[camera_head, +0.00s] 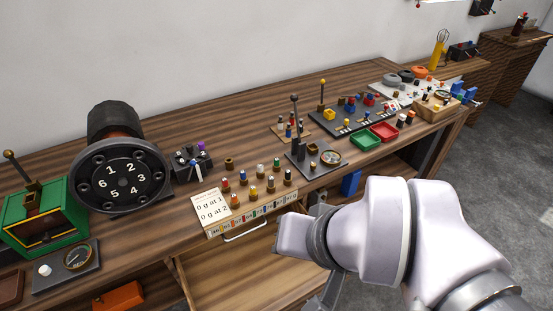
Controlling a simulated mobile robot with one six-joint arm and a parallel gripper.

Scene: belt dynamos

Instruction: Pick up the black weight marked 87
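Several small brass weights with coloured tops stand on a pale wooden stand (262,208) with a strip of coloured number labels along its front. The far-right weight of the front row (289,177) has a dark top and may be the black one. The number 87 is too small for me to make out on any weight. My gripper (291,236) is at the end of my white arm, in front of and to the right of the stand, apart from the weights. Its fingers are not clearly visible, so I cannot tell its opening or whether it holds anything.
A card (211,206) lies at the stand's left. A black numbered dial (122,180) and a green box (42,219) stand further left. A dark plate with a gauge (331,157), a green tray (364,140) and a red tray (384,131) are to the right.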

